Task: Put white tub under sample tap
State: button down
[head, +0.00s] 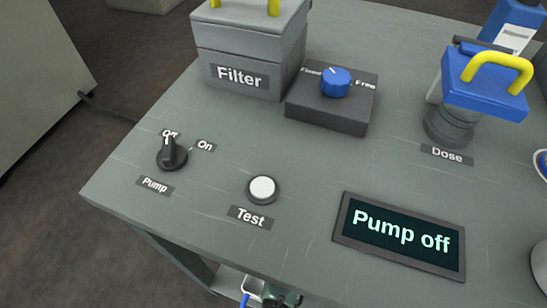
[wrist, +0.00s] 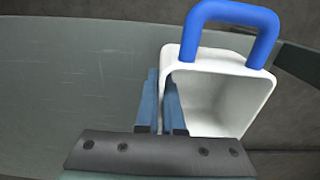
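The white tub (wrist: 222,100) with its blue handle (wrist: 236,12) fills the right half of the wrist view, its open side showing. My gripper (wrist: 161,90) has its two blue fingers close together on either side of the tub's left wall and appears shut on it. In the head view the tub (head: 226,281) shows only partly at the bottom edge, below the front edge of the worktop, beside my dark gripper (head: 280,297). I do not see the sample tap in either view.
The grey worktop (head: 300,170) carries a Filter box (head: 240,60), a blue Fixed/Free knob (head: 336,82), a Pump switch (head: 171,153) at Off, a Test button (head: 262,189), a "Pump off" display (head: 400,235) and a Dose unit (head: 450,125).

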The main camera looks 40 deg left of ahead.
jog(key=shift+f+b, duration=1.75)
jog(key=shift+b, duration=0.3)
jog(key=shift+f, duration=0.2)
jog(key=c, duration=1)
grip_release()
jog(key=shift+c, duration=0.2)
notch_tip(320, 180, up, 12)
jog(key=p, duration=0.7)
jog(key=shift+r, duration=0.25)
